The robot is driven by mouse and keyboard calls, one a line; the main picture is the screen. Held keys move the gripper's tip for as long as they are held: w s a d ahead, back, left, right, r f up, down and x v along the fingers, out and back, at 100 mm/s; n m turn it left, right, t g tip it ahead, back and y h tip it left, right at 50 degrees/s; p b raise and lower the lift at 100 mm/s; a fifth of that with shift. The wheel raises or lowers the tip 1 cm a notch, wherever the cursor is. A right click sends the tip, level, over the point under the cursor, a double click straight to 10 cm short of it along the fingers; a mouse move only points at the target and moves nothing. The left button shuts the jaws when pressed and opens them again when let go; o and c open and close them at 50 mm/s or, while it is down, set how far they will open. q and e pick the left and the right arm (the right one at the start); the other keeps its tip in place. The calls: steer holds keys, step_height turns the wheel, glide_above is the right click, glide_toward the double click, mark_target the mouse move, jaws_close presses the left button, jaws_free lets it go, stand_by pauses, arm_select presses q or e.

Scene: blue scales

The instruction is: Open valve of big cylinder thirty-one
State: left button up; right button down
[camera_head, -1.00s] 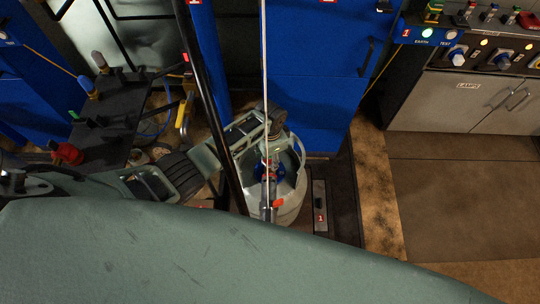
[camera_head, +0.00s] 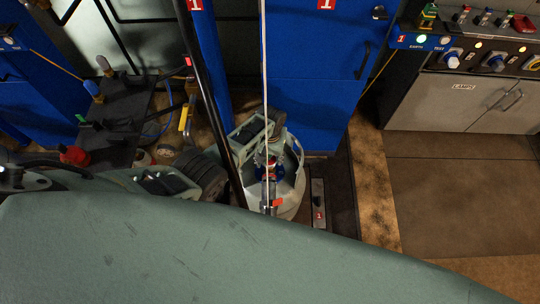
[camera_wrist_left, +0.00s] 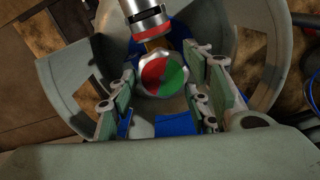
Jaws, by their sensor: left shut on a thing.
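A pale grey cylinder (camera_head: 288,205) with an open collar round its top stands in the head view, on a dark platform in front of a blue cabinet. No number is readable on it. Its blue valve (camera_head: 262,172) sits inside the collar. In the left wrist view the valve has a red and green cap (camera_wrist_left: 163,75) and blue parts (camera_wrist_left: 175,125) below it. My left gripper (camera_wrist_left: 160,105) reaches into the collar from above, its fingers on both sides of the valve, shut on it. The fingers partly hide the valve. My right gripper is not in view.
A silver hose fitting with a red band (camera_wrist_left: 147,18) joins the valve. A thin pale pole and a black post cross in front of the cylinder. Blue cabinets (camera_head: 325,80) stand behind. A lamp control panel (camera_head: 470,55) is at right. Brown floor (camera_head: 460,190) is clear there.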

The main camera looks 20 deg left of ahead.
arm_select(q)
steer(key=n, duration=0.6)
steer(key=shift+d+n+p, duration=0.25)
steer(key=shift+n+p, duration=0.05)
steer(key=shift+p, duration=0.1)
steer(key=n, duration=0.7)
steer(key=shift+w, duration=0.15)
steer(key=n, duration=0.5)
steer(key=shift+a+n, duration=0.2)
steer(key=shift+n, duration=0.1)
steer(key=n, duration=0.4)
steer(key=shift+w+a+n+b, duration=0.1)
steer(key=shift+a+n+b, duration=0.05)
steer(key=shift+n+b, duration=0.15)
steer(key=shift+a, duration=0.1)
steer(key=o, duration=1.1)
